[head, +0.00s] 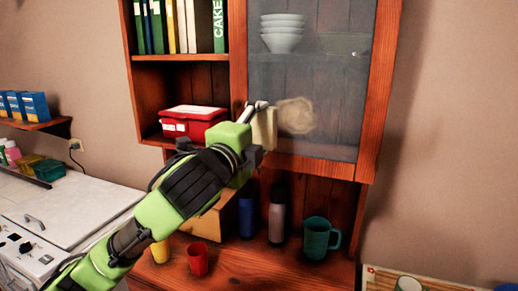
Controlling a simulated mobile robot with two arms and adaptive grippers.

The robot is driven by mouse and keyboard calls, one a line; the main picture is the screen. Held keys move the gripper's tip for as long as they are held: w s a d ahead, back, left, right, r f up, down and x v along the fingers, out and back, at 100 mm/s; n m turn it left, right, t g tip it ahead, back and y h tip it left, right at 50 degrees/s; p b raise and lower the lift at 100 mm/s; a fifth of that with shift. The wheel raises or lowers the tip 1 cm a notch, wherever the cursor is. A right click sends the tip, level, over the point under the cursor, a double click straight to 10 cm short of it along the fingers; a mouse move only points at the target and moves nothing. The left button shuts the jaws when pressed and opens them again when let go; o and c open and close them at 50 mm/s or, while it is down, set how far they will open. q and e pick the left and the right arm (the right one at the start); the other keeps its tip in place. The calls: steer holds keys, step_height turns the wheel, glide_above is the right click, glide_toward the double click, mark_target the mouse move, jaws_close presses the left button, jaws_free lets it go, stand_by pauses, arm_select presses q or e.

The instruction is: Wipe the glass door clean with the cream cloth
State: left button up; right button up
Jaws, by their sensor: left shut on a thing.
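The glass door (335,105) is the wood-framed upper right panel of the cabinet, with bowls and a dish showing through it. A brownish smudge (296,116) marks its lower left part. My left gripper (257,110) is shut on the cream cloth (265,128), just left of the smudge and near the lower left of the door. I cannot tell whether the cloth touches the glass. My arm hides part of the shelf below. My right gripper is not in view.
A red box (194,122) sits in the open cubby left of the door, below several books (183,25). Below stand bottles (277,215), a teal mug (319,238), a red cup (198,258) and a cardboard box (207,222).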

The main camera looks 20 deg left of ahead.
arm_select(q)
steer(key=w, duration=0.3)
steer(key=shift+w+d+f, duration=0.1)
steer(key=shift+w, duration=1.25)
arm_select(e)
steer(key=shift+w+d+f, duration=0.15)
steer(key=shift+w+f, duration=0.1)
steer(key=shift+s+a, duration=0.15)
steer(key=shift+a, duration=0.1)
arm_select(q)
steer(key=shift+w, duration=0.9)
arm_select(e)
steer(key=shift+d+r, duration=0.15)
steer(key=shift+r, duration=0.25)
arm_select(q)
steer(key=shift+d, duration=0.15)
